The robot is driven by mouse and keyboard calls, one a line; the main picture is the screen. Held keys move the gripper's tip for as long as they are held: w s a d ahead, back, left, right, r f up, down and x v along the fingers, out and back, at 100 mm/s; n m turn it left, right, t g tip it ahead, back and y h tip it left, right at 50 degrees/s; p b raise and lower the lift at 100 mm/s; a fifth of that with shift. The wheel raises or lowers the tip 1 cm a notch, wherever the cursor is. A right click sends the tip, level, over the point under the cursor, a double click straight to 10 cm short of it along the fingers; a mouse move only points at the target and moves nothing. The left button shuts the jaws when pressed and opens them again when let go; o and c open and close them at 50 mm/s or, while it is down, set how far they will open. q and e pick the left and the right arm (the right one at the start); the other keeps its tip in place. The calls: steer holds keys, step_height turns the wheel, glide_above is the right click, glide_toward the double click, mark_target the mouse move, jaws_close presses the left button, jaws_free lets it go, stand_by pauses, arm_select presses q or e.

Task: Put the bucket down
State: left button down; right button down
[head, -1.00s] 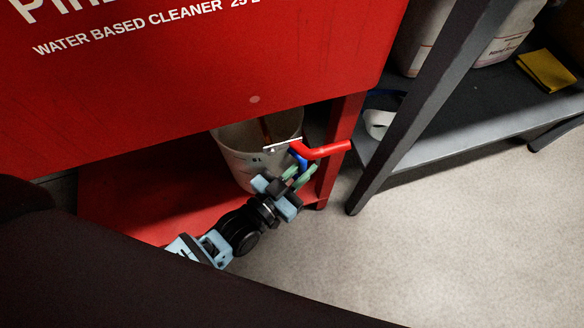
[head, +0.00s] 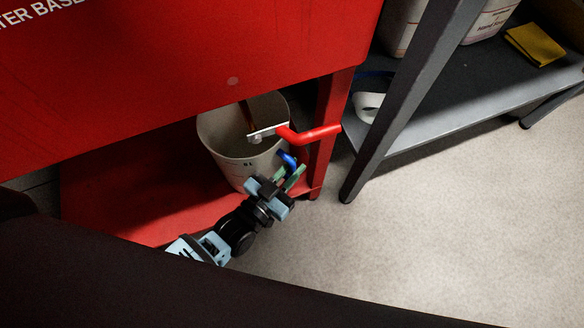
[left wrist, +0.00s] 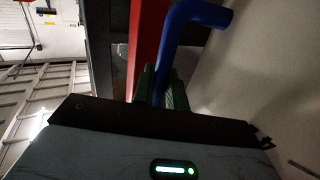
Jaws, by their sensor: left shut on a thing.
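The bucket (head: 225,165) is pale grey and looks upright, over the front part of the red lower shelf (head: 110,200). I cannot tell whether its base touches the shelf. The left wrist view shows its pale wall (left wrist: 265,85) close on the right. My left gripper (head: 290,172), with green fingertips, is at the bucket's right front side. It is shut on the bucket's blue handle (left wrist: 178,45), which passes between the fingertips. My right gripper is not in view.
A red lever (head: 315,133) on a metal bracket sticks out over the bucket's right rim. A red cabinet (head: 180,60) overhangs the bucket, and a red leg (head: 330,110) stands to its right. A grey rack (head: 405,105) stands beyond. The pale floor (head: 440,220) is clear.

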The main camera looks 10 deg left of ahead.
arm_select(q)
steer(key=c, duration=1.4)
jaws_free()
steer(key=shift+f, duration=0.15)
steer(key=shift+r, duration=0.2)
steer(key=p+v, duration=0.4)
steer(key=v, duration=0.8)
steer(key=shift+p, duration=0.4)
